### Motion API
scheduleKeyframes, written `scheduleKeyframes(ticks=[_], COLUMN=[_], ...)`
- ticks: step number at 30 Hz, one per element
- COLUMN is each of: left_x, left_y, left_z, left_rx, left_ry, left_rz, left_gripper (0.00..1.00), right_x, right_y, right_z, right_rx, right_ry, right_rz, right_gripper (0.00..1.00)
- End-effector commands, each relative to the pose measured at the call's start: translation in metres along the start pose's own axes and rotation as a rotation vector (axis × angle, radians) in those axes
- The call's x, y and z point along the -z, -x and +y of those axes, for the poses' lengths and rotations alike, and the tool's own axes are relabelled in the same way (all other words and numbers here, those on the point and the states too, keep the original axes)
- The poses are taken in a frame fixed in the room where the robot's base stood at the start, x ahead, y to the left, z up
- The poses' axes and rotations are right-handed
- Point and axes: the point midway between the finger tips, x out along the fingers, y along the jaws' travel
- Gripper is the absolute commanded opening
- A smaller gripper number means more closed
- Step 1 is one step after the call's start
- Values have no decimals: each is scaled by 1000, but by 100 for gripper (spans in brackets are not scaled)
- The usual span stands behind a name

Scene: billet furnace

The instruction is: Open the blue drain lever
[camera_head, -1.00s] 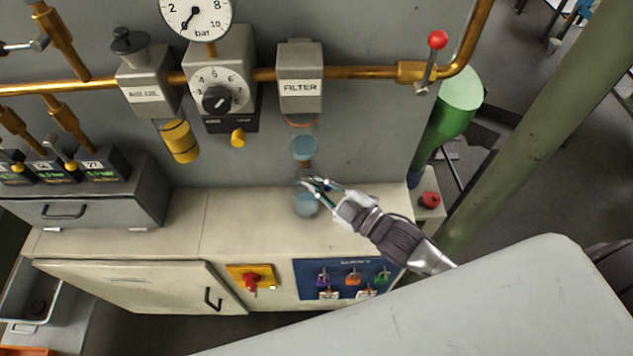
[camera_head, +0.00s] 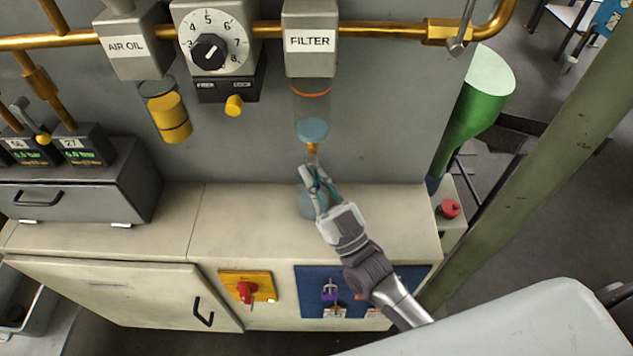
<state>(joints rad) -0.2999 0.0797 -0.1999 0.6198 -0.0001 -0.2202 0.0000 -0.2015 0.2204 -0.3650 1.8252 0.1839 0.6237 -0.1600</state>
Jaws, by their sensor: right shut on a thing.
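The grey filter block (camera_head: 310,42) hangs on the brass pipe, with a clear bowl below it. The bowl has an orange ring near its top and a blue base (camera_head: 312,130). A short brass drain fitting (camera_head: 312,149) sticks down under the base. My right gripper (camera_head: 311,168) is just below this fitting, with its fingers close together. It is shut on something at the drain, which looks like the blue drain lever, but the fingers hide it. A pale blue cup (camera_head: 311,203) stands on the bench behind the fingers, partly covered. My left gripper is not in view.
A yellow-bowled air oil unit (camera_head: 170,118) and a dial regulator (camera_head: 208,48) hang left of the filter. The cream bench top (camera_head: 240,215) is mostly clear. A green funnel-like body (camera_head: 478,98) and a pillar (camera_head: 560,135) stand at right.

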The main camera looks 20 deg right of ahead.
Motion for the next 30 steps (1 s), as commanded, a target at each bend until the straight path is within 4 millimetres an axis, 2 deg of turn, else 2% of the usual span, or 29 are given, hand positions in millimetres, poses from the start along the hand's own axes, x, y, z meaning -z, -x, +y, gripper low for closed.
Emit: scheduleKeyframes(ticks=[1, 6, 23, 24, 28, 30], left_x=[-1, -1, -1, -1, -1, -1], left_y=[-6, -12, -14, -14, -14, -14], left_z=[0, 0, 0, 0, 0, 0], left_rx=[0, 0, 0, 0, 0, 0], left_ry=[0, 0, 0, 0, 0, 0], left_rz=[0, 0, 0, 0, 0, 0], left_gripper=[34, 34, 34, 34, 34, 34], right_x=[-4, -3, -2, -2, -2, -1], right_y=[2, 0, -1, -1, -1, -1], right_z=[-1, -2, -3, -3, -3, -3], right_rx=[-12, -40, -54, -54, -54, -54], right_ry=[-16, -52, -72, -72, -72, -71], right_rz=[10, 40, 57, 57, 57, 57], right_gripper=[0, 0, 0, 11, 33, 34])
